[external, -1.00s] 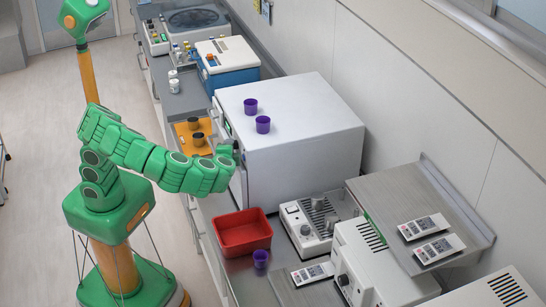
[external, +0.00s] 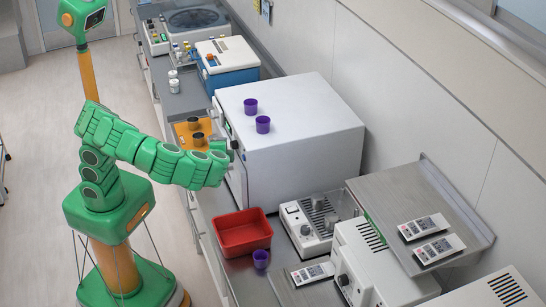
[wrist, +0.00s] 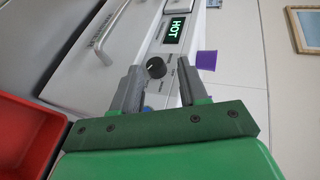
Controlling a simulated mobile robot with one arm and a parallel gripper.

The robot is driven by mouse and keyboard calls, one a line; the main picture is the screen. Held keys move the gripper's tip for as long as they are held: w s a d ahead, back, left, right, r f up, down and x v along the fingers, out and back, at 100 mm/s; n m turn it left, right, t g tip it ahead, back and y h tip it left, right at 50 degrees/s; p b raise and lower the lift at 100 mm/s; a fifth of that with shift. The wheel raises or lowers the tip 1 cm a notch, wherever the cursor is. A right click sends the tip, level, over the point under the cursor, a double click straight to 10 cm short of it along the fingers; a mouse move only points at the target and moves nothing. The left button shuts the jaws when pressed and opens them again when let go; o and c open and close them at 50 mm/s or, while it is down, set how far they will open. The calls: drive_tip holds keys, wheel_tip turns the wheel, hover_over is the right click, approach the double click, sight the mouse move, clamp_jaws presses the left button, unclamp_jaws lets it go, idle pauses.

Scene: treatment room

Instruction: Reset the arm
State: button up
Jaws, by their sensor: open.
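My gripper (wrist: 160,90) is open and empty in the wrist view, its two grey fingers spread apart.
Two purple cups (external: 263,124) stand on the box. A red bin (external: 243,234) and another purple cup (external: 261,259) are on the counter to the right. Two dark cups (external: 198,139) sit on an orange mat (external: 181,135). Open floor lies left of my base.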

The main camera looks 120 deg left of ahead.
drive_tip(key=s+a+t+h, duration=0.1)
drive_tip(key=s+h, duration=0.5)
drive_tip(key=s, duration=1.1)
drive_tip(key=s+d+f+m+t+h, duration=0.2)
drive_tip(key=s+d+f+m+h, duration=0.3)
drive_tip(key=s+d, duration=0.8)
wheel_tip(320, 180, down, 4)
drive_tip(key=shift+s+r+t+h, duration=0.15)
drive_tip(key=shift+s+t+h, duration=0.15)
drive_tip(key=shift+s+h, duration=0.5)
drive_tip(key=shift+w, duration=0.1)
